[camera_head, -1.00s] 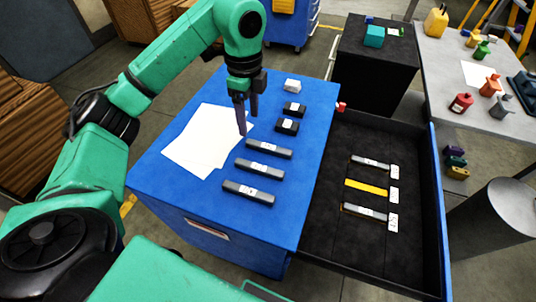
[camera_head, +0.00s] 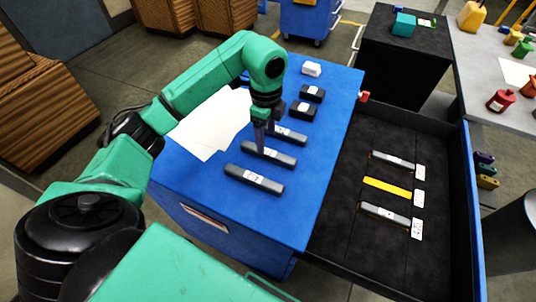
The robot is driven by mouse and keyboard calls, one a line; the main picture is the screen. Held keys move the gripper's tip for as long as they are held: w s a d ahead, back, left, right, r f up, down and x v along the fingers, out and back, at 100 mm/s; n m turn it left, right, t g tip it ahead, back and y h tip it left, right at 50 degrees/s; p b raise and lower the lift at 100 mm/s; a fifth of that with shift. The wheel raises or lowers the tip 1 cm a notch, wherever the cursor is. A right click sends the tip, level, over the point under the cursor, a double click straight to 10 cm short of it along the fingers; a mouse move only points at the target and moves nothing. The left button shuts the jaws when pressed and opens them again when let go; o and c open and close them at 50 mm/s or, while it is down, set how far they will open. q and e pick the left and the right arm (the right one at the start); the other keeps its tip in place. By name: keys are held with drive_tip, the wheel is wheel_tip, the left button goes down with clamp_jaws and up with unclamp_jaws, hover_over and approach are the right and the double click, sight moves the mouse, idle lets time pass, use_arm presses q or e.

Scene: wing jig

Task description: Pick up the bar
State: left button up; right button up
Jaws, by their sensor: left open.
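Three dark grey bars with white labels lie on the blue cabinet top: a far bar (camera_head: 290,136), partly hidden by the gripper, a middle bar (camera_head: 280,158) and a near bar (camera_head: 254,180). My left gripper (camera_head: 267,145) is open and points down over the far and middle bars. Its fingertips are close to the middle bar; I cannot tell whether they touch it. Nothing shows held between the fingers. My right gripper is not in view.
White paper sheets (camera_head: 208,128) lie left of the bars. Two black blocks (camera_head: 303,109) and a white block (camera_head: 312,69) sit behind them. The open black drawer (camera_head: 345,235) at right holds two grey bars (camera_head: 392,162), a yellow strip (camera_head: 387,187) and white labels.

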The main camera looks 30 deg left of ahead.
sight(268, 151)
use_arm(q)
drive_tip(key=f+p, duration=0.2)
drive_tip(key=f, duration=0.3)
drive_tip(key=shift+d+f, duration=0.1)
drive_tip(key=shift+d, duration=0.1)
drive_tip(key=shift+w+f, duration=0.1)
drive_tip(key=shift+f, duration=0.15)
clamp_jaws()
drive_tip(key=shift+r, duration=0.1)
idle(0.7)
